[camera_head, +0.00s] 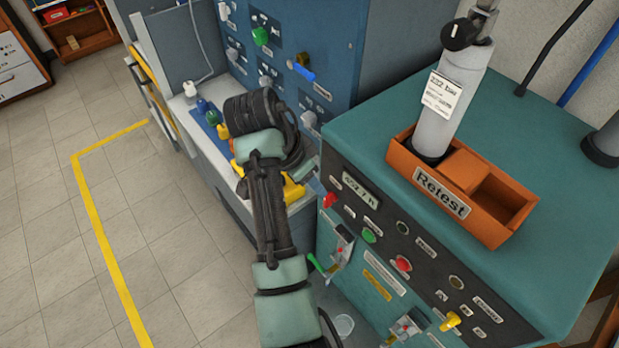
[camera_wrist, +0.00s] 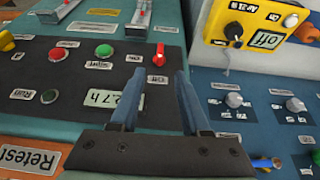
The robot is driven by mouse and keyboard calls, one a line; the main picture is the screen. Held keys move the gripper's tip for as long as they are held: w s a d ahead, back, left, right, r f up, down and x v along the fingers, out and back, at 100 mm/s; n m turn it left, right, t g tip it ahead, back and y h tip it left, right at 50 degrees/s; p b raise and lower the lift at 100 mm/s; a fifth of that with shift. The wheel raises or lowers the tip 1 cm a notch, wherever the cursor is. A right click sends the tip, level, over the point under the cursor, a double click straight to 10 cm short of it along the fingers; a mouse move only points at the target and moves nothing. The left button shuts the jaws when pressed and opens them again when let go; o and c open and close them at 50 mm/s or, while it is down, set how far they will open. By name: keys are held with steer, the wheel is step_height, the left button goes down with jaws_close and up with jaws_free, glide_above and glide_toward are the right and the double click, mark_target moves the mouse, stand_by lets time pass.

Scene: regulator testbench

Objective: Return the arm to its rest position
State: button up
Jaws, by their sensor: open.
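My arm (camera_head: 268,210) reaches from the bottom of the head view up toward the blue panel. Its end is folded over the light bench beside the teal testbench. In the wrist view, my gripper (camera_wrist: 158,101) has its two blue fingers apart with nothing between them. The fingers point over the dark control panel (camera_wrist: 60,98), near its red knob (camera_wrist: 160,52). I cannot tell if they touch the panel.
The teal testbench (camera_head: 365,120) stands right of my arm. On it, an orange Retest tray (camera_head: 490,236) holds a grey cylinder (camera_head: 450,95) with a tag. A blue panel (camera_head: 330,45) with knobs stands behind. The tiled floor at left, with a yellow line (camera_head: 100,240), is clear.

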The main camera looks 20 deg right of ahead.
steer(key=shift+s+a+r, duration=0.1)
steer(key=shift+a+r, duration=0.05)
steer(key=shift+r, duration=0.3)
steer(key=w+a+r+n+t, duration=0.2)
steer(key=w+r+t, duration=0.15)
steer(key=r, duration=0.45)
steer(key=w+a+r+n+t, duration=0.25)
steer(key=r+t, duration=0.25)
steer(key=r, duration=0.4)
steer(key=w+a+r+n+t, duration=0.1)
steer(key=w+r+n+t, duration=0.15)
steer(key=r+t, duration=0.4)
steer(key=s+a+r+n+t+y, duration=0.1)
steer(key=s+a+r+n+t, duration=0.1)
steer(key=s+r, duration=0.4)
steer(key=s+a+r+n+t+y, duration=0.1)
steer(key=s+r+t, duration=0.4)
steer(key=r, duration=0.8)
steer(key=s+a+r+n+t+y, duration=0.2)
steer(key=s+a+r+n+t, duration=0.1)
steer(key=s+r, duration=0.5)
step_height(320, 180, up, 2)
steer(key=shift+s+a+n+t, duration=0.4)
steer(key=shift+a+n, duration=0.1)
steer(key=shift+a, duration=0.3)
